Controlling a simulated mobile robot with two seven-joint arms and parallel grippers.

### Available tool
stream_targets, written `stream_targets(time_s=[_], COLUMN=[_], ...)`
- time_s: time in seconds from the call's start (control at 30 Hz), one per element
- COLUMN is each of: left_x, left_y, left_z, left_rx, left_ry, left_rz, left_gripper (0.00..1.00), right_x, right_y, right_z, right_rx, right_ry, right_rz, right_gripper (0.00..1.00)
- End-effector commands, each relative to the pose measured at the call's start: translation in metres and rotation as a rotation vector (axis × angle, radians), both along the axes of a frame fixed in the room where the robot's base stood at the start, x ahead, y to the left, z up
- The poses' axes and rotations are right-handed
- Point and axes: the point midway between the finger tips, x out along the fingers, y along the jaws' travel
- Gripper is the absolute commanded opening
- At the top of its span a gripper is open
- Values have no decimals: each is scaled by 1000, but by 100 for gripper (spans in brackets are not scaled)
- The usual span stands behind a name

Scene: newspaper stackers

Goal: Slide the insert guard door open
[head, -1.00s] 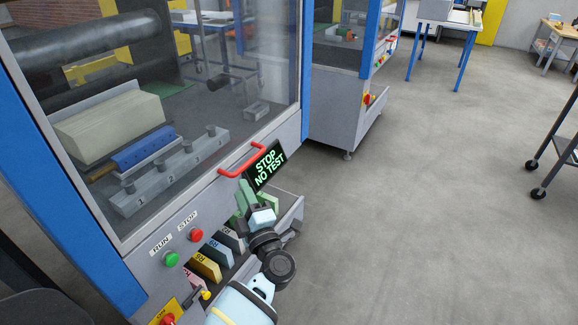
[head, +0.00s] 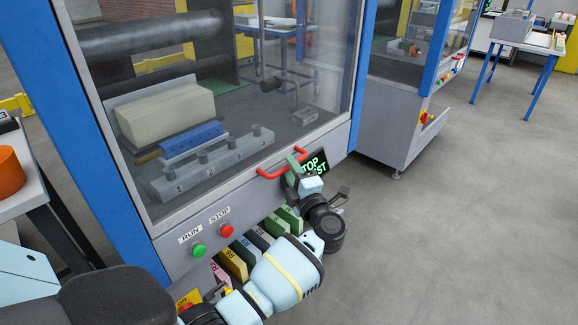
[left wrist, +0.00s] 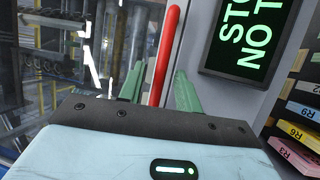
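The guard door (head: 240,62) is a large clear panel in a grey frame on the machine with blue posts. It looks closed. A red bar handle (head: 268,175) is fixed along its lower edge. My left gripper (head: 294,166) is at the right part of this handle. In the left wrist view the red handle (left wrist: 166,50) stands between the two green fingers of the left gripper (left wrist: 158,88). A gap shows beside the handle, so the fingers look open around it. My right gripper is not in view.
A STOP NO TEST display (left wrist: 250,38) sits right beside the handle. Below are green RUN (head: 198,250) and red STOP (head: 226,230) buttons and a rack of coloured cards (head: 246,252). Behind the door lies a numbered metal bar (head: 213,165). Open floor lies to the right.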

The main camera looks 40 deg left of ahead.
Motion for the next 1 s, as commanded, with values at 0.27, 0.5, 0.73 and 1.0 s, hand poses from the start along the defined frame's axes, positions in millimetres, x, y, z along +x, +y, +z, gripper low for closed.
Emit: stream_targets(time_s=[0.27, 0.5, 0.73, 1.0], left_x=[9, 9, 9, 9], left_y=[16, 17, 17, 16], left_z=[3, 3, 3, 3], left_rx=[0, -1, -1, -1], left_ry=[-1, 0, 1, 1], left_rz=[0, -1, -1, -1], left_gripper=[34, 34, 4, 0], right_x=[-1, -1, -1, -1], right_y=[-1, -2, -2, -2], right_z=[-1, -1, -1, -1], right_rx=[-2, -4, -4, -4], right_ry=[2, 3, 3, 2], right_rz=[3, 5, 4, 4], right_gripper=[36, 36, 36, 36])
